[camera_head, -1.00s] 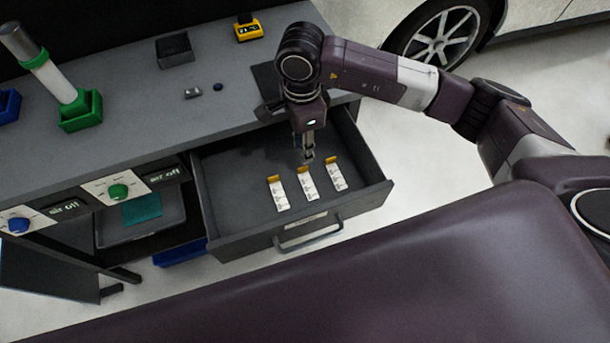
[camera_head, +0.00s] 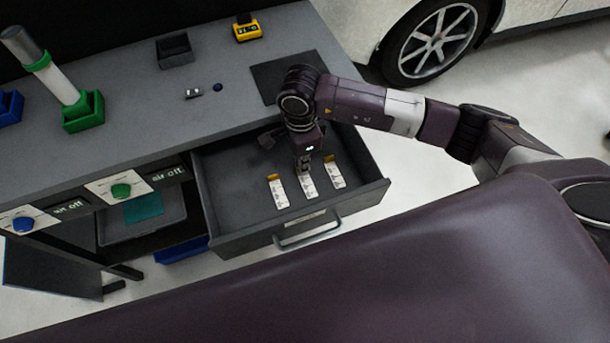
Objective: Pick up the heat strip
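Three heat strips, white with an orange end, lie side by side in the open drawer (camera_head: 225,205): a left strip (camera_head: 279,194), a middle strip (camera_head: 309,189) and a right strip (camera_head: 335,176). My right gripper (camera_head: 304,172) points down into the drawer at the orange end of the middle strip and covers that end. Its fingertips are small and dark here, so I cannot tell whether they are open, shut or touching the strip. My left gripper is not in view.
The drawer's front wall and handle (camera_head: 308,234) are on the near side. On the grey bench top (camera_head: 170,125) stand a green holder with a tube (camera_head: 83,113), a dark box (camera_head: 174,51) and a yellow device (camera_head: 247,31). A car wheel (camera_head: 437,43) is behind at right.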

